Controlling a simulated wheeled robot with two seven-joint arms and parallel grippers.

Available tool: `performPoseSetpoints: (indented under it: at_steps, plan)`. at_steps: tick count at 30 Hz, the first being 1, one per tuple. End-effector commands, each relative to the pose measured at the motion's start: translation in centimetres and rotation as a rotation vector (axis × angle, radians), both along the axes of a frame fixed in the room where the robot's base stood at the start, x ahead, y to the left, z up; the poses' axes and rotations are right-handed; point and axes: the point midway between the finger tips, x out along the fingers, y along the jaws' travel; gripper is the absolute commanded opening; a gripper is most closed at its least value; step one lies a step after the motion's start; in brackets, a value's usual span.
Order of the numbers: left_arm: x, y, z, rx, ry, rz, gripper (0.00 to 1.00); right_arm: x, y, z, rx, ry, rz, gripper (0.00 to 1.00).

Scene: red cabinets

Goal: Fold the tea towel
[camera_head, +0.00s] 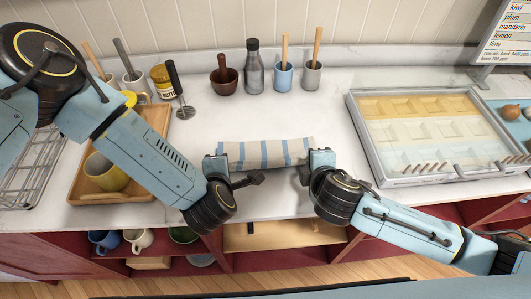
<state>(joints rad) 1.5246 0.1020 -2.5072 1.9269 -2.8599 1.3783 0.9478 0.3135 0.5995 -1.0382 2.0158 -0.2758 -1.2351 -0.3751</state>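The tea towel (265,152) is cream with blue stripes. It shows as a narrow band across the white counter, close to its front edge. My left gripper (215,165) is at the towel's left end, and my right gripper (320,159) is at its right end. Both seem to meet the towel's near corners, but the fingertips are small and partly hidden by the wrists. I cannot tell whether either is closed on the cloth. Whether the towel lies flat or is partly lifted is also unclear.
A wooden tray (152,121) with a yellow cup (105,172) stands at left, partly behind my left arm. A mortar (224,78), a bottle (254,68) and utensil cups (284,77) line the back. A divided tray (427,135) fills the right. Counter behind the towel is clear.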

Motion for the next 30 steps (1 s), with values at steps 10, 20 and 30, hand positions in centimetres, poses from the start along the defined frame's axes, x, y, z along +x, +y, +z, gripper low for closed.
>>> performPoseSetpoints:
  at_steps: [10, 20, 30]
  plan:
    - [-0.02, 0.08, -0.15, -0.002, -0.034, 0.001, 0.0, -0.2, 0.01, -0.29, -0.001, -0.03, 0.002, 0.0]
    - [-0.05, 0.07, -0.16, -0.002, -0.032, 0.001, 0.28, -0.2, 0.0, -0.28, -0.001, -0.029, 0.002, 0.27]
    - [-0.11, 0.07, -0.06, -0.003, -0.031, 0.001, 0.4, -0.24, 0.03, -0.13, -0.001, -0.029, 0.002, 0.4]
